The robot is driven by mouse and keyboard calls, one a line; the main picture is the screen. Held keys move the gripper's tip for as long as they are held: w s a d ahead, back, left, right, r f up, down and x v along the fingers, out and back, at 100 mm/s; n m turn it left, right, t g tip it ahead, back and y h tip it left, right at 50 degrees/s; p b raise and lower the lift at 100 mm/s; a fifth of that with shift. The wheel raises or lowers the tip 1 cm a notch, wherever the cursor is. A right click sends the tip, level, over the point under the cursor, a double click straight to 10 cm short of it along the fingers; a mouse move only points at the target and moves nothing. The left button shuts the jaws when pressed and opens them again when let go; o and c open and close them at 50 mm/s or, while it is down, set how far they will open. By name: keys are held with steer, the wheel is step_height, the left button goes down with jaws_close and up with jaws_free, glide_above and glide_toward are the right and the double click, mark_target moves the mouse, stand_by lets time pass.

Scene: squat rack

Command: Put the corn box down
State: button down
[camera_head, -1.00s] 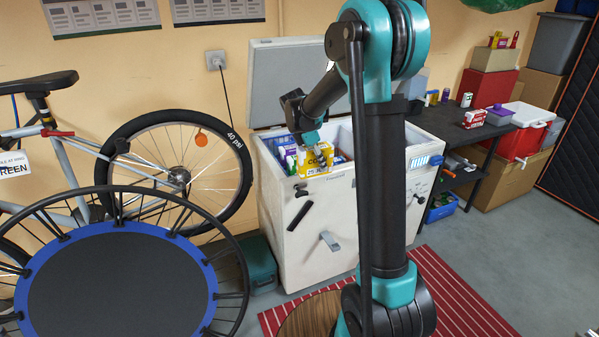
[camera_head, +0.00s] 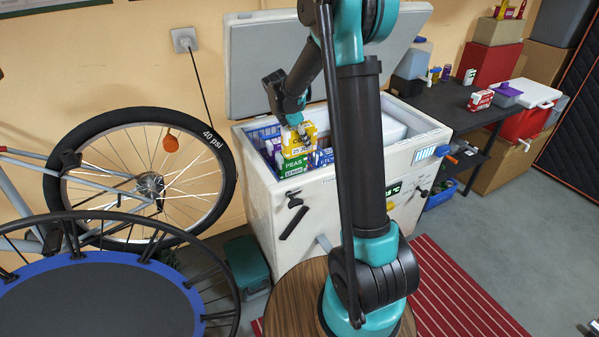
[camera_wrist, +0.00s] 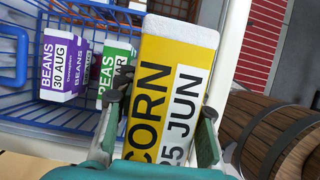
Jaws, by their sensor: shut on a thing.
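The yellow corn box (camera_wrist: 168,95), marked CORN and 25 JUN, is between the fingers of my gripper (camera_wrist: 160,125) in the wrist view. In the head view the corn box (camera_head: 296,137) is inside the open chest freezer's mouth, just above and behind the green peas box (camera_head: 293,166). My gripper (camera_head: 294,120) is shut on it from above. In the wrist view the peas box (camera_wrist: 113,72) is close beside the corn box, partly hidden by a finger. The purple and white beans box (camera_wrist: 64,65) lies farther left in the blue wire basket (camera_wrist: 20,75). What is under the corn box is hidden.
The freezer (camera_head: 262,215) stands open with its lid (camera_head: 270,65) raised at the back. A wooden barrel (camera_wrist: 285,135) is near the freezer. A dark bench (camera_head: 440,105) with several items stands to the right, and a bicycle wheel (camera_head: 148,180) to the left.

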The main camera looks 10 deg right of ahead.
step_height(320, 180, down, 16)
steer(key=shift+r, duration=0.1)
stand_by(0.5)
steer(key=c, duration=1.2)
jaws_free()
